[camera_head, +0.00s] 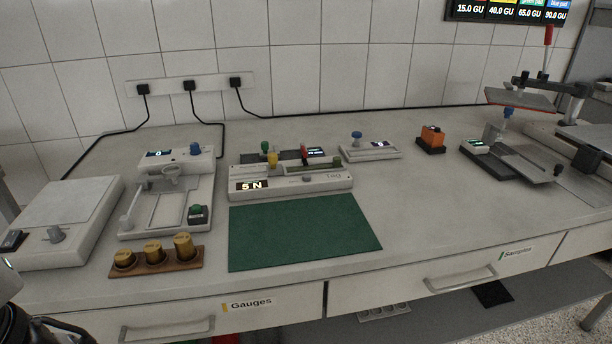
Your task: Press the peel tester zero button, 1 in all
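No device carries a readable peel tester name, so I cannot tell for sure which is the peel tester. A long grey-white instrument (300,184) at the middle reads "5 N" and bears red, yellow and green knobs. A white instrument (150,224) to its left has a lit display reading 0, a blue knob (195,149) and a small black box with a green button (196,209). A dark part of my gripper (42,331) shows at the lower left corner, apart from all the instruments. Its fingertips are cut off by the frame.
A green mat (300,232) lies in front of the middle instrument. Brass weights in a wooden rack (157,262) stand near the front edge. A white scale (62,215) is at left. Other testers (512,165) stand at right. The bench right of the mat is clear.

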